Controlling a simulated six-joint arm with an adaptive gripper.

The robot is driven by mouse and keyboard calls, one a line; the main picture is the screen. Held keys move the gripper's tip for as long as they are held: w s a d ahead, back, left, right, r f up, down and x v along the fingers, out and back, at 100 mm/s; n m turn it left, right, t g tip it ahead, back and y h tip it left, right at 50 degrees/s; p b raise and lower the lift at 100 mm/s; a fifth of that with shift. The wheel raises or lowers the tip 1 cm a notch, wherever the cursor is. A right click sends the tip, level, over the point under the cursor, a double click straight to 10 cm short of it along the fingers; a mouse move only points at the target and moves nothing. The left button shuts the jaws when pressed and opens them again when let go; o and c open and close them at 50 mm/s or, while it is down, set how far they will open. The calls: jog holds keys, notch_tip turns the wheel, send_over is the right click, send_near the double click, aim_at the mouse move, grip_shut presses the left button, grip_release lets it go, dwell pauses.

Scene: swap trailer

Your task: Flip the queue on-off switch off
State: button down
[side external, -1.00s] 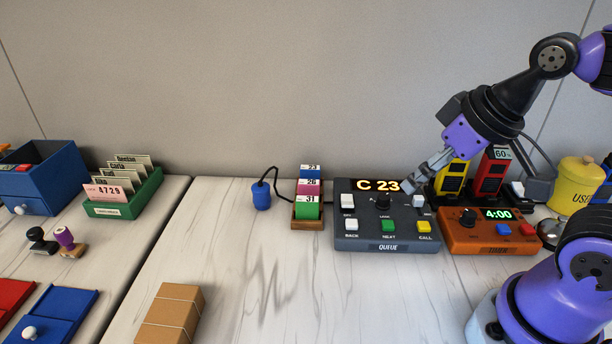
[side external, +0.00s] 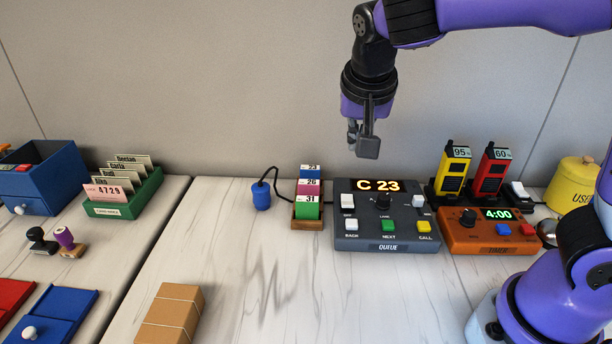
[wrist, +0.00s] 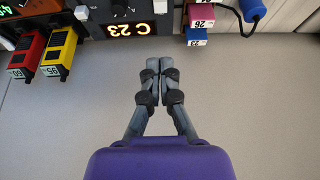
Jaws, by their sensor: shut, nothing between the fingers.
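The dark grey queue box (side external: 350,241) stands on the table right of centre, its display (side external: 378,185) lit and reading "C 23". White switches sit at its upper left (side external: 347,202) and upper right (side external: 418,201), with a black knob (side external: 383,202) between them. I cannot tell which is the on-off switch or how it is set. White, green and yellow buttons line the front. My gripper (side external: 362,150) hangs above and behind the box, touching nothing. In the wrist view my gripper (wrist: 161,72) is shut and empty, with the display (wrist: 128,29) at the top.
An orange timer box (side external: 470,240) reading 4:00 stands right of the queue box, with yellow (side external: 453,170) and red (side external: 491,172) handsets behind. A ticket holder (side external: 308,222) stands close on the left. A brown parcel (side external: 172,312) lies front left. The table before the queue box is clear.

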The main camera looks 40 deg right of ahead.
send_over(349, 203)
notch_tip(349, 203, down, 9)
jog(key=shift+d+r, duration=0.1)
jog(key=shift+d, duration=0.05)
jog(key=f, duration=0.3)
jog(key=shift+s+a+f, duration=0.15)
jog(key=shift+s+a, duration=0.05)
jog(key=shift+a, duration=0.15)
jog(key=shift+s+a+f, duration=0.1)
jog(key=shift+f, duration=0.3)
jog(key=shift+s+a+f+t+h, duration=0.2)
jog(key=shift+a+f+t+h, duration=0.1)
jog(key=shift+f, duration=0.1)
jog(key=shift+d, duration=0.1)
jog(key=shift+w+d+r, duration=0.1)
